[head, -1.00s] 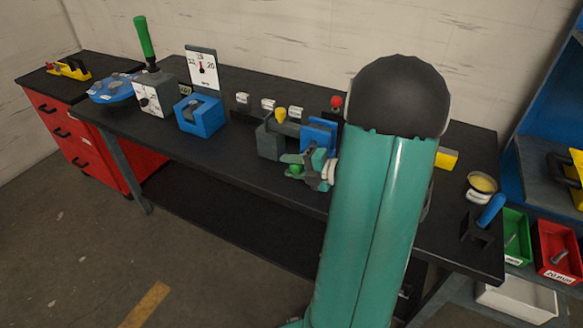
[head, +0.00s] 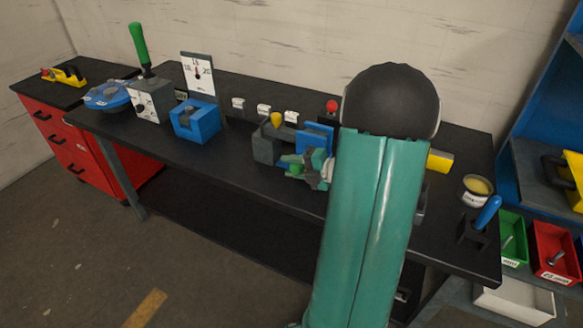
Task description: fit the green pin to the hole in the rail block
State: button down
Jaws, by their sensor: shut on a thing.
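My gripper (head: 301,168) is in front of the grey block with a yellow knob (head: 264,148) and an upright blue plate (head: 317,138), near the middle of the bench. Its jaws are shut on the green pin (head: 296,168), of which only a small bright green part shows. The grey block appears to be part of the rail block fixture. Its hole cannot be made out, and I cannot tell whether the pin touches the block. My green arm hides the right part of this area.
A blue block (head: 196,120), a gauge (head: 198,73) and a green-handled lever (head: 139,42) stand on the left of the bench (head: 225,152). A yellow-filled cup (head: 477,187) and a blue-handled tool (head: 488,212) are at the right. The bench front left of my gripper is clear.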

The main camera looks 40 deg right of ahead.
jog(key=shift+w+d, duration=0.25)
jog(key=shift+d, duration=0.55)
jog(key=shift+w+d, duration=0.3)
jog(key=shift+d, duration=0.45)
jog(key=shift+w+d, duration=0.25)
jog(key=shift+d, duration=0.55)
jog(key=c, duration=0.9)
grip_release()
jog(key=v, duration=1.3)
jog(key=shift+s+r, duration=0.1)
jog(key=shift+s, duration=0.3)
